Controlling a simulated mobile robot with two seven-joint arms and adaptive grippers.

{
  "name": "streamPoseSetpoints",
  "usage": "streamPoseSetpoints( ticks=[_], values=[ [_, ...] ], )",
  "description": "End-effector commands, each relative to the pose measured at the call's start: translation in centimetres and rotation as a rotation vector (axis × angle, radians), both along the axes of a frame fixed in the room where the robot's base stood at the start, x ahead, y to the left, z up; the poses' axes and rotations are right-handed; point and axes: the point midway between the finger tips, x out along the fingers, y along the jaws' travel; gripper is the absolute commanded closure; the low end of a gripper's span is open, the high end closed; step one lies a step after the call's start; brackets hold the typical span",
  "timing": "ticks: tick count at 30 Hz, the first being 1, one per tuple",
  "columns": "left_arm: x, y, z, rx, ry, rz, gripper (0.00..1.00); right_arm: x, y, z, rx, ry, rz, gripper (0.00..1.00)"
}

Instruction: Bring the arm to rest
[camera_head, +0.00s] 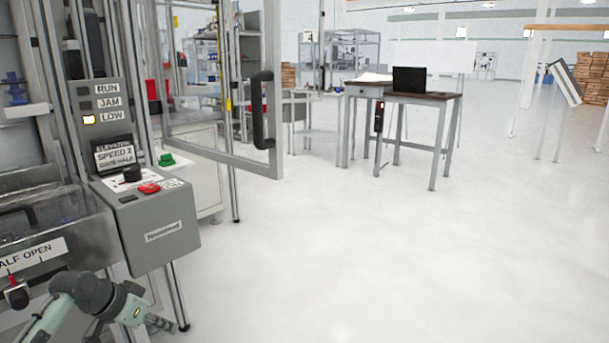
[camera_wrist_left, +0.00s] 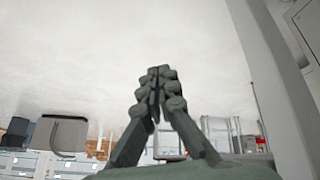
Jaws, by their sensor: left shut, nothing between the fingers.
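My left arm comes in at the bottom left of the head view. Its gripper (camera_head: 160,322) hangs low in front of the machine, below the grey control box, with pale floor beyond it. In the left wrist view the two dark fingers of this gripper (camera_wrist_left: 157,80) meet at their tips, with nothing between them. The fingers touch nothing that I can see. My right arm and gripper are not in view.
The grey control box (camera_head: 152,225) with a red button (camera_head: 149,188) stands close above the left arm. A framed door (camera_head: 270,100) with a black handle is swung out from the machine. A table (camera_head: 425,97) with a black laptop stands farther back. The floor (camera_head: 380,250) is clear.

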Motion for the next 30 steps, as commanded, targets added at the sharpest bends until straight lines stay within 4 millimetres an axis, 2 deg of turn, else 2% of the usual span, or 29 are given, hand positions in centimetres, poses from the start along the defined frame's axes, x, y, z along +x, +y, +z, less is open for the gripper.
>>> streamPoseSetpoints(
  ticks=[1, 3, 6, 9, 12, 15, 22, 24, 30],
  values=[
    [-1.8, 1.6, -3.6, 0.052, 0.035, 0.04, 1.0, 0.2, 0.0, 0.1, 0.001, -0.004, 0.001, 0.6],
    [-4.3, 3.9, -7.8, 0.133, 0.069, 0.093, 1.0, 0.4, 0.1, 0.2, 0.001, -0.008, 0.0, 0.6],
    [-8.6, 7.4, -13.2, 0.26, 0.111, 0.15, 1.0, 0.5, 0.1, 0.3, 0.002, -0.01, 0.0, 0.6],
    [-13.1, 10.5, -17.5, 0.384, 0.142, 0.181, 1.0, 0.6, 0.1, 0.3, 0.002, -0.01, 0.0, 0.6],
    [-17.4, 13.1, -20.4, 0.492, 0.163, 0.189, 1.0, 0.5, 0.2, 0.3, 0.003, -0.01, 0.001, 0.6],
    [-21.2, 15.1, -22.4, 0.583, 0.179, 0.181, 1.0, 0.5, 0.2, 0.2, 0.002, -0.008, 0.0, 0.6],
    [-29.4, 18.6, -25.3, 0.763, 0.201, 0.123, 1.0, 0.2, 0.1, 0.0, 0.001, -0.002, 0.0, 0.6],
    [-29.3, 15.6, -26.5, 0.701, 0.204, 0.147, 1.0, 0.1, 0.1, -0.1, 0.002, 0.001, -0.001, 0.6],
    [-30.7, 7.7, -29.4, 0.549, 0.238, 0.198, 1.0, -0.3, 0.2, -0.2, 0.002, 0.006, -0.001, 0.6]
  ],
)
